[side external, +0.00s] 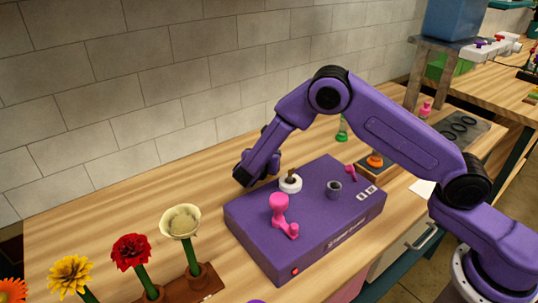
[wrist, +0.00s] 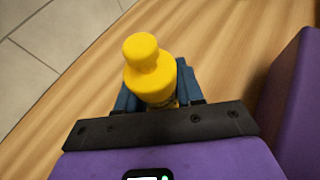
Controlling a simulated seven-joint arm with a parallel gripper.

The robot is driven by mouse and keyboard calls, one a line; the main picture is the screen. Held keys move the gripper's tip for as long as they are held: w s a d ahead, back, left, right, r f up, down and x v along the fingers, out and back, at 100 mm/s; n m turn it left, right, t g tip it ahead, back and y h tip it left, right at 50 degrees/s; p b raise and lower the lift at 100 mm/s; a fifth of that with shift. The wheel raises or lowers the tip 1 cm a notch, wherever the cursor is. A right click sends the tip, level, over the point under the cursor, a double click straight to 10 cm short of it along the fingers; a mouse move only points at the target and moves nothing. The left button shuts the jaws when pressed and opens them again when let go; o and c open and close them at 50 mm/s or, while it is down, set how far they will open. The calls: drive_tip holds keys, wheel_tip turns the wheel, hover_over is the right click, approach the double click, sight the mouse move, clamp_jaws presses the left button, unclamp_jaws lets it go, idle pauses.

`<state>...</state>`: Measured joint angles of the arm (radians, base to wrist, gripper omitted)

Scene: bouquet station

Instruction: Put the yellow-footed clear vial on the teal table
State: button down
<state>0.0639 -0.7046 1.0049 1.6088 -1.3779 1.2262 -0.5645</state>
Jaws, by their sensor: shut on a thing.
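My gripper (wrist: 160,92) is shut on a yellow thing (wrist: 148,70) with a rounded knob on a wider body, gripped between blue fingers. Only yellow parts show, with no clear part in view, so I cannot tell if it is the yellow-footed clear vial. In the side view my gripper (side external: 245,174) is low over the wooden bench, at the far left corner of the purple box; its fingertips and load are hidden there. A teal surface (side external: 508,4) shows at the top right edge; I cannot tell if it is the teal table.
A purple box (side external: 300,240) with pink, white and grey fittings stands right beside my gripper. Flowers in a brown holder (side external: 200,283) stand front left. A green-footed vial (side external: 342,130) stands behind the box. A blue bin (side external: 458,18) sits on a stand. Wooden bench (side external: 120,215) left is clear.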

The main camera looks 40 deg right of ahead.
drive_tip(key=shift+f, duration=0.15)
drive_tip(key=c, duration=0.7)
unclamp_jaws()
drive_tip(key=shift+s+a+r, duration=0.15)
drive_tip(key=shift+r, duration=0.1)
drive_tip(key=v, duration=0.2)
drive_tip(key=shift+s+a+r, duration=0.15)
drive_tip(key=shift+a, duration=0.05)
wheel_tip(320, 180, up, 5)
drive_tip(key=shift+r, duration=1)
